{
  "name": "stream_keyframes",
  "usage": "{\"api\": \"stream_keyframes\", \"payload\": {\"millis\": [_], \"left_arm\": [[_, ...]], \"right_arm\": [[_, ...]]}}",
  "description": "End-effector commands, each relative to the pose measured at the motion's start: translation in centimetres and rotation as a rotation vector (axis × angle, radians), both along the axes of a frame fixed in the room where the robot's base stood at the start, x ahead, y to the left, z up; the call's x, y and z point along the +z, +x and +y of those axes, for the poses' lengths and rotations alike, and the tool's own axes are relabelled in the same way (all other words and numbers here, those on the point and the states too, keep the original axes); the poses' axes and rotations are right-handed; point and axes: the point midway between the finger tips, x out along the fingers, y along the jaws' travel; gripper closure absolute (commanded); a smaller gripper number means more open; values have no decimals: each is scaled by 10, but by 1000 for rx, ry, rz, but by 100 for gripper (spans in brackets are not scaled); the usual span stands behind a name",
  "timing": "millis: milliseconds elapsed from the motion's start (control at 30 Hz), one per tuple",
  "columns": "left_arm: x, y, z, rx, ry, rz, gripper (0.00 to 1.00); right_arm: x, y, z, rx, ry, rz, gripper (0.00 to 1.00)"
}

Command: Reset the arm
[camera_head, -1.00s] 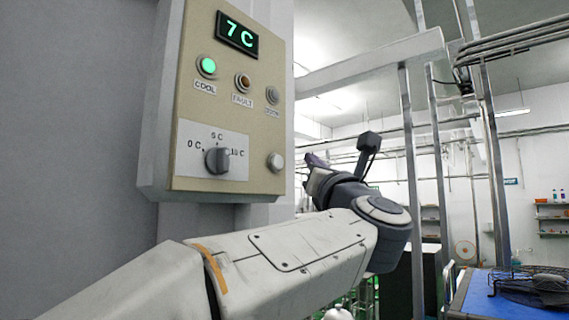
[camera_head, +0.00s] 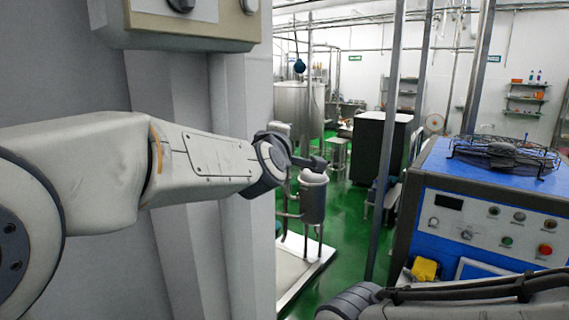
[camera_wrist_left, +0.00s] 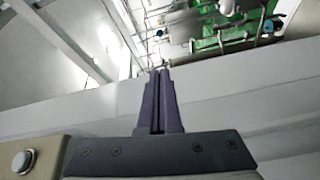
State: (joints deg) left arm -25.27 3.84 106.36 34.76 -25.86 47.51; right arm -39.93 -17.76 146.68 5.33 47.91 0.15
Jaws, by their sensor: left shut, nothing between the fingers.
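My left arm comes in from the left in the head view, stretched across the front of a grey column.
A blue machine (camera_head: 470,205) with buttons and a black fan guard (camera_head: 505,152) on top stands at the right. Part of my right arm crosses the bottom right. Steel tanks (camera_head: 299,105), a black cabinet (camera_head: 378,148) and green floor lie beyond.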

Motion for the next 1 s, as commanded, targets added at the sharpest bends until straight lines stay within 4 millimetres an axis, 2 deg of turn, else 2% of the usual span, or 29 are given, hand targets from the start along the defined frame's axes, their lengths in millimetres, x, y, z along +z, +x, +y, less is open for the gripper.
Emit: {"api": "stream_keyframes", "payload": {"millis": [33,133,200,300,400,500,600,800,1000], "left_arm": [[-39,-1,15,-10,140,77,100],[-111,-14,41,-63,400,225,100],[-158,-30,60,-114,561,330,100],[-221,-62,90,-207,765,482,100],[-269,-99,116,-308,919,613,100],[-302,-131,134,-398,1017,709,100],[-324,-158,149,-478,1092,781,100],[-357,-208,172,-621,1193,898,100],[-378,-254,190,-760,1260,994,100]], "right_arm": [[0,0,0,0,0,0,19],[0,0,0,0,0,0,19],[0,0,0,0,0,0,19],[0,0,0,0,0,0,19],[0,0,0,0,0,0,19],[0,0,0,0,0,0,19],[0,0,0,0,0,0,19],[0,0,0,0,0,0,19],[0,0,0,0,0,0,19]]}}
